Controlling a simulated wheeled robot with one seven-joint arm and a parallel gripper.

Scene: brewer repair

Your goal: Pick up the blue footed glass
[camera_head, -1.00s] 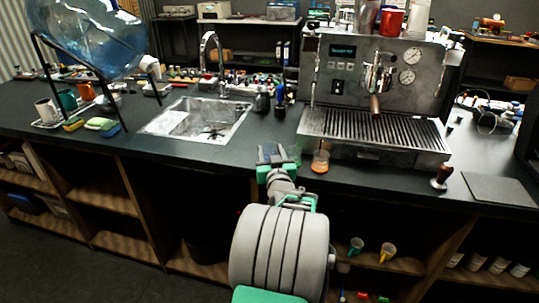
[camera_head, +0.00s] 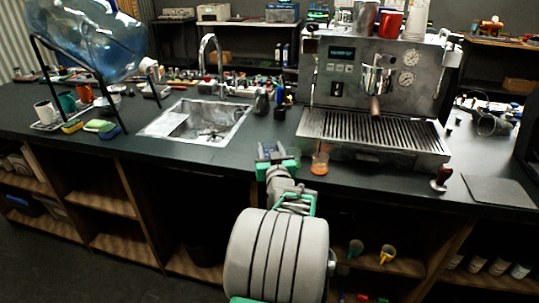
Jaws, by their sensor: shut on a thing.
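My gripper (camera_head: 274,153) is at the counter's front part, between the sink and the espresso machine. Its jaws are shut on a small bluish thing, which seems to be the blue footed glass. The fingers and wrist hide most of it, so I cannot make out its foot or whether it touches the counter. A clear glass with orange liquid (camera_head: 320,164) stands just right of the jaws, apart from them.
The espresso machine (camera_head: 345,75) stands behind on the right, with a wooden-handled tamper (camera_head: 441,179) at its front right. The sink (camera_head: 196,121) opens at the left. A bottle in a black stand (camera_head: 98,40) is farther left. Dark counter (camera_head: 190,162) is clear in front of the sink.

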